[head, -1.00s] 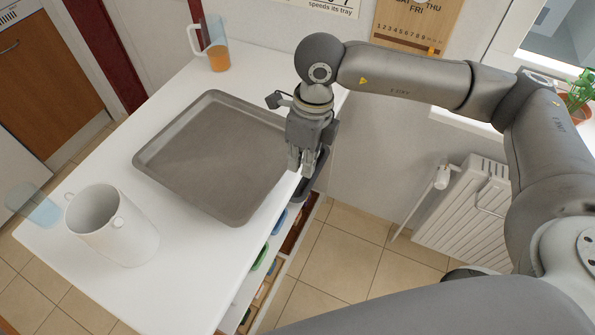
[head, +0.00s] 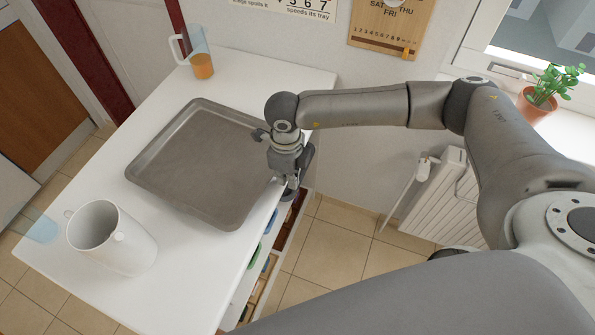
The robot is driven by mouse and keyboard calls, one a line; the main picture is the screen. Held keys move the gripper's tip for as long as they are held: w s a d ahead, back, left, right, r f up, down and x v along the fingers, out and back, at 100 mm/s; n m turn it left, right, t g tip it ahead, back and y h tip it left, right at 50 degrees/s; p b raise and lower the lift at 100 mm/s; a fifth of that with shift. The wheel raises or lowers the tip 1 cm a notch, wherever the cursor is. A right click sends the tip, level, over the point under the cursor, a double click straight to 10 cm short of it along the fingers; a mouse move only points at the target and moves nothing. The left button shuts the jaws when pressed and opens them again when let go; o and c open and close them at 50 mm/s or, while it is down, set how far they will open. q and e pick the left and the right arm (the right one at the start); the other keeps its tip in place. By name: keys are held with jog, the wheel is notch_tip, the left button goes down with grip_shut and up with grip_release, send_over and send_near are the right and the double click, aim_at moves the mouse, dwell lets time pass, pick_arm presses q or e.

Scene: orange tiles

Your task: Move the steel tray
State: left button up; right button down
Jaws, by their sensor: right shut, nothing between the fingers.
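The steel tray (head: 205,165) is a grey, shallow, rectangular tray with a raised rim, lying flat on the white table. Its right side is close to the table's right edge. My right gripper (head: 290,191) points down beside the tray's right rim, at the table's edge. Its fingers are shut with nothing between them. I cannot tell whether they touch the tray or the table. The gripper and wrist hide a small part of the tray's right corner. My left gripper is not in view.
On the white table (head: 190,270) a white two-handled pot (head: 130,250) stands near left, and a clear jug with orange liquid (head: 203,66) stands at the back. Shelves with coloured items lie under the right edge. A radiator (head: 425,205) and potted plant (head: 540,100) are at right.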

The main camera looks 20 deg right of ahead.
aim_at(230, 163)
jog(key=shift+w+a, duration=0.3)
jog(key=shift+w+a, duration=0.1)
jog(key=shift+w, duration=0.05)
jog(key=w+a+b, duration=0.5)
jog(key=b, duration=0.1)
jog(key=w+a+b, duration=0.5)
jog(key=b, duration=0.1)
jog(key=shift+w+a+f, duration=0.1)
jog(key=shift+w+f, duration=0.1)
jog(key=shift+w, duration=0.05)
jog(key=shift+w+a+r, duration=0.15)
jog(key=shift+w+a, duration=0.15)
jog(key=shift+a, duration=0.05)
jog(key=shift+r, duration=0.1)
jog(key=shift+d, duration=0.15)
